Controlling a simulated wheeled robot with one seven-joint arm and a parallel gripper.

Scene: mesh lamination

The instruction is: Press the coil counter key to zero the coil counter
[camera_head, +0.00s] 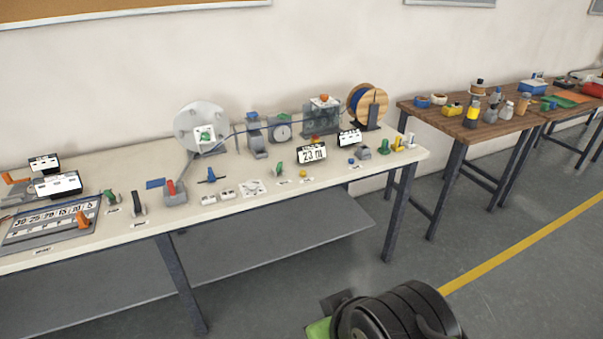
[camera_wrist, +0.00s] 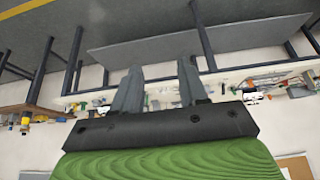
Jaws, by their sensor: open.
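A small display reading "23 m" (camera_head: 312,153) stands near the front edge of the white bench, right of centre, in the head view. A small yellow knob (camera_head: 303,174) sits in front of it, and a small blue knob (camera_head: 351,161) sits to its right. Which of these is the coil counter key I cannot tell. My gripper (camera_wrist: 158,82) shows in the wrist view with its two fingers apart and nothing between them. The wrist view is upside down, with the bench beyond the fingertips, so my gripper is well away from the bench.
The white bench (camera_head: 120,236) carries a clear disc (camera_head: 201,117), a wooden spool (camera_head: 373,106), a green knob (camera_head: 279,168) and a red-handled lever (camera_head: 174,193). A brown table (camera_head: 445,120) with bottles and tools stands at the right. Open floor (camera_head: 500,230) lies before the benches.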

